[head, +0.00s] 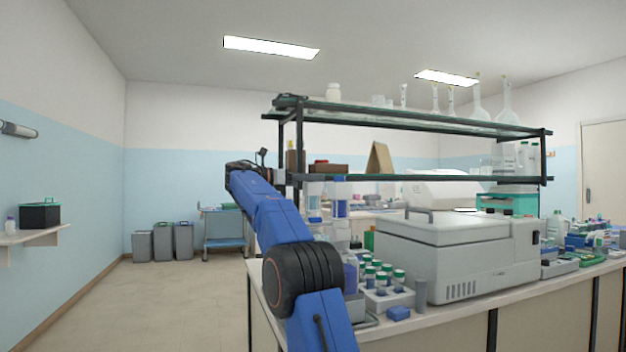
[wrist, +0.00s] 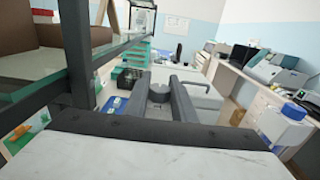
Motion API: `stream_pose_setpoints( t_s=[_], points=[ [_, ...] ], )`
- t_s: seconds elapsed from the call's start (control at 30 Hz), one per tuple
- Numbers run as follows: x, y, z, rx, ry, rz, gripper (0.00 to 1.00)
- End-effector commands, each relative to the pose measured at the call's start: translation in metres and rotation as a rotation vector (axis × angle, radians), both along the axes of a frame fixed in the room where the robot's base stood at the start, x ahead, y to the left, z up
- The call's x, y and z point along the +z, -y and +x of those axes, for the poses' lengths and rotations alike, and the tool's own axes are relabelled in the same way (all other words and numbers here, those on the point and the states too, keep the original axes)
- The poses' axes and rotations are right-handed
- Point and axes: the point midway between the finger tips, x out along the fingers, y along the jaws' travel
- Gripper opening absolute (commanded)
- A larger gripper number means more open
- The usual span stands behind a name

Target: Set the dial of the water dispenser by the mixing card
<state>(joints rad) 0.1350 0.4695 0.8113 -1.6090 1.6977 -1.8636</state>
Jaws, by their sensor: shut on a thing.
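In the wrist view my gripper (wrist: 170,88) has its grey fingers on either side of a small dark grey round piece (wrist: 160,93), and it is shut on that piece. I cannot tell for sure whether this is the dispenser's dial. In the head view my gripper (head: 281,177) is small, at the left end of the shelf rack, and its fingertips are unclear. I cannot clearly make out the water dispenser. A tan board (head: 380,158) leans on the middle shelf; I cannot tell whether it is the mixing card, and no writing is readable.
A dark-framed glass shelf rack (head: 400,118) stands over the bench. Its frame (wrist: 82,55) is close on the left in the wrist view. A white lidded machine (head: 450,258) and a rack of capped vials (head: 385,303) crowd the bench. The floor (head: 150,300) at left is clear.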

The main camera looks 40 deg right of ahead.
Motion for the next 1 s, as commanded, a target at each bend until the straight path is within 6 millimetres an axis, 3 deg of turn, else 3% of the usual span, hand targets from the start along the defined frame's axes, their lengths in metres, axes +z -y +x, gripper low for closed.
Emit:
stream_pose_setpoints(
  t_s=[0.47, 0.5, 0.57, 1.0],
  points=[
    [0.0000, 0.0000, -0.0001, -0.013, 0.000, 0.000, 0.01],
    [0.0000, 0.0000, -0.0001, -0.013, 0.000, 0.000, 0.26],
    [0.0000, 0.0000, -0.0001, -0.013, 0.000, 0.000, 0.40],
    [0.0001, -0.0074, 0.0024, -0.011, 0.001, 0.000, 0.42]
  ],
)
